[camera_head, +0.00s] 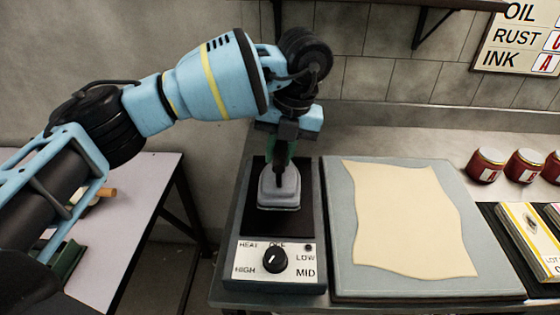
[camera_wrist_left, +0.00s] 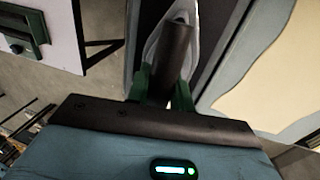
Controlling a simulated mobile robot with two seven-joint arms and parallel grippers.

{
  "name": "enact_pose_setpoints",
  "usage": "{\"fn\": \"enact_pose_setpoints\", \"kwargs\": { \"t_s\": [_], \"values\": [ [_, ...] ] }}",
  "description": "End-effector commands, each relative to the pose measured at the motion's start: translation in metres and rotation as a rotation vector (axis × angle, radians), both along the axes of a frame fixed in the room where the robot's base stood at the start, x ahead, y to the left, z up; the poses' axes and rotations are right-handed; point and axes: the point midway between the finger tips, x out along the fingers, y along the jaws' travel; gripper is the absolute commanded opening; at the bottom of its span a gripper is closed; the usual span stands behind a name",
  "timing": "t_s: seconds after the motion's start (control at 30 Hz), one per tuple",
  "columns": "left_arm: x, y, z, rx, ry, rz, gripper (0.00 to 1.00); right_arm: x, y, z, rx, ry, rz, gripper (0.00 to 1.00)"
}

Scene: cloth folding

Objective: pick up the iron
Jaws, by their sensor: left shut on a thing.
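The iron (camera_head: 279,190) is a small grey iron with a dark upright handle. It is at the black plate of the heater base; I cannot tell whether it touches the plate. My left gripper (camera_head: 281,158) comes down from above and is shut on the iron's handle. In the left wrist view the green fingers of the left gripper (camera_wrist_left: 165,88) close around the dark handle, with the grey body of the iron (camera_wrist_left: 154,48) behind it. My right gripper is not in view.
The heater base (camera_head: 233,215) has a dial panel (camera_head: 276,262). To its right a cream cloth (camera_head: 405,215) lies on a grey board (camera_head: 340,235). Red jars (camera_head: 486,164) stand at the right. A side table (camera_head: 130,225) is at the left, beyond a gap.

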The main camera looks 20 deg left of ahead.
Motion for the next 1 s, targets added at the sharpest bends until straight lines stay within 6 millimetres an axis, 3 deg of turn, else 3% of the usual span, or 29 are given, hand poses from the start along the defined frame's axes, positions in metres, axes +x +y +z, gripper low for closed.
{"fn": "enact_pose_setpoints", "kwargs": {
  "t_s": [0.03, 0.27, 0.7, 1.0],
  "values": [
    [0.001, 0.0, 0.009, -0.002, -0.006, 0.0, 0.0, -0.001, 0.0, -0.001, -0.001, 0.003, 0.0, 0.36],
    [-0.019, -0.022, 0.011, -0.002, -0.005, -0.006, 0.0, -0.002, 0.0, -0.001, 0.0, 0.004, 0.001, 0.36],
    [-0.081, -0.086, 0.02, -0.002, -0.005, -0.006, 0.0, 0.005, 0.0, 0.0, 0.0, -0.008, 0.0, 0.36],
    [-0.105, -0.111, 0.022, -0.002, -0.003, -0.003, 0.0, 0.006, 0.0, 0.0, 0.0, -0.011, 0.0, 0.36]
  ]
}}
